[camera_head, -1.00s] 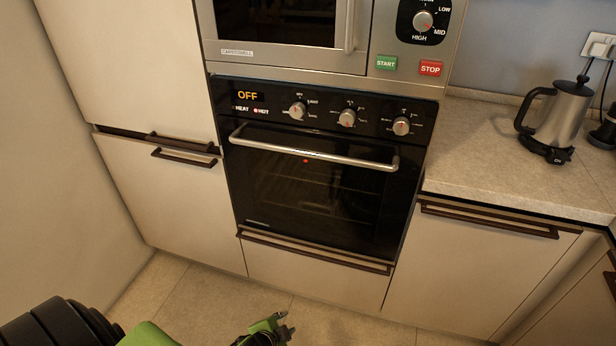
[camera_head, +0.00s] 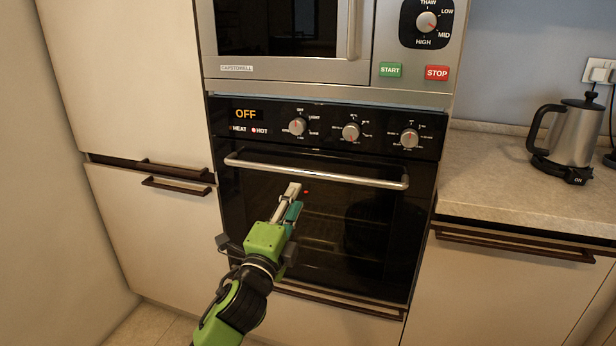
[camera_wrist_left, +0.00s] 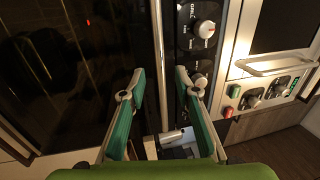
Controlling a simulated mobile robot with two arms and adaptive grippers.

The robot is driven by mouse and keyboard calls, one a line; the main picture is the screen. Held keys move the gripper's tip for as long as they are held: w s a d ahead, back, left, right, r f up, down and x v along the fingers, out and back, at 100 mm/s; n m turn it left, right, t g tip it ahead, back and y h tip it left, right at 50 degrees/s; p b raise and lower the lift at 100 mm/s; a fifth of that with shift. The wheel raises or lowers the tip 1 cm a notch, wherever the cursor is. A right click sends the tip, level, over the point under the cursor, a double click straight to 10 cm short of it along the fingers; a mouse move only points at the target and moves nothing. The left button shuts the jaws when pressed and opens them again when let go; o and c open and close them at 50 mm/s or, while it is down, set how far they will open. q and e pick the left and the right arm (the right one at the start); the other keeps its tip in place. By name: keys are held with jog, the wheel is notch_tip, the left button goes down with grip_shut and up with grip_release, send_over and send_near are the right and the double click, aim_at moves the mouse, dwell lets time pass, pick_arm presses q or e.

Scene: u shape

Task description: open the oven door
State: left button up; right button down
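The oven door (camera_head: 330,230) is black glass and shut in its frame. Its long silver handle (camera_head: 350,180) runs across the top of the door. My left gripper (camera_head: 293,190) is in front of the door, with its tips just below the handle in the head view. In the left wrist view, its two green-sided fingers (camera_wrist_left: 159,75) are apart and empty. The handle (camera_wrist_left: 158,45) runs upright between them in that picture; I cannot tell how far off it is. My right gripper is in neither view.
The control panel (camera_head: 330,128) with three knobs is above the door, reading OFF. A microwave (camera_head: 290,70) is above that. A drawer handle (camera_head: 340,303) sits below the door. A kettle (camera_head: 572,135) stands on the counter (camera_head: 500,190) at right.

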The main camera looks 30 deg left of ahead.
aim_at(307, 176)
pick_arm(q)
jog(key=x, duration=1)
jog(key=shift+w, duration=0.45)
grip_shut()
